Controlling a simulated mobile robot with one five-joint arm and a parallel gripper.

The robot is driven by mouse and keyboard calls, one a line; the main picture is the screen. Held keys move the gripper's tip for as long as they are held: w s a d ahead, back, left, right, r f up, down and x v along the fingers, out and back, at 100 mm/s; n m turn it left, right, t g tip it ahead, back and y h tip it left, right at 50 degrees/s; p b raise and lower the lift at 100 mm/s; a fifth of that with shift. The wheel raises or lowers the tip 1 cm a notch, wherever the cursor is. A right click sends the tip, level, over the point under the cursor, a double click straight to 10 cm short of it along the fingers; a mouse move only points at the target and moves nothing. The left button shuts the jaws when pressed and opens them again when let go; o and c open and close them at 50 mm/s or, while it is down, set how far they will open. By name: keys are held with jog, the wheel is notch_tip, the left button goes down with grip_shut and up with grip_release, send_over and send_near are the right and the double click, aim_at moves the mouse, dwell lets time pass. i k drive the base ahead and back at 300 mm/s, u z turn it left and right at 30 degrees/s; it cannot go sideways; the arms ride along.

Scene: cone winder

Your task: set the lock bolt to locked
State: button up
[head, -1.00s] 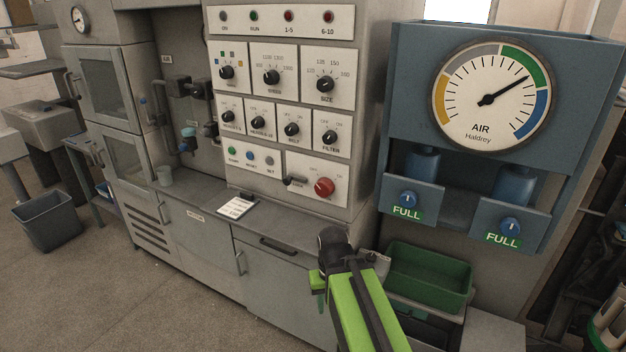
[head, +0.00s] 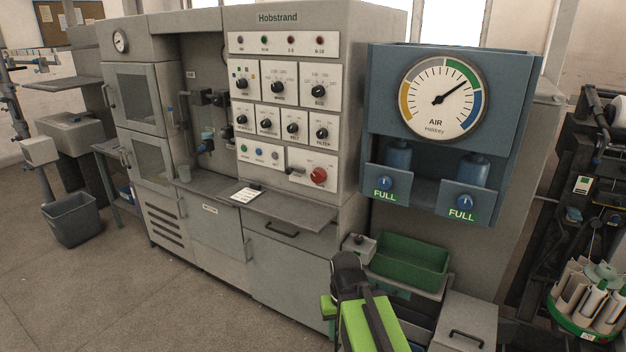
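A small dark handle (head: 296,172) sits on the lower white panel of the grey machine, left of a round red knob (head: 318,175). It may be the lock bolt, but its label is too small to read and its position cannot be told. No other part is clearly marked as a lock bolt. My gripper (head: 346,272) is at the lower middle, in front of the machine's lower cabinet and well apart from the panel. Its fingers are not clearly seen, so open or shut cannot be told. Nothing is visibly held.
A shelf edge (head: 290,208) juts out below the panel, with a white card (head: 246,195) on it. A green bin (head: 409,260) and a grey cabinet (head: 463,325) stand right of my gripper. A blue air-gauge unit (head: 380,100) hangs above.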

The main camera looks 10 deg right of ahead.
aim_at(288, 171)
jog(key=u, duration=0.15)
jog(key=i, duration=0.9)
jog(key=u, duration=2.3)
jog(key=i, duration=0.4)
jog(key=z, duration=0.15)
jog(key=k, duration=0.75)
jog(key=z, duration=0.4)
jog(key=i, duration=0.2)
jog(key=u, duration=0.25)
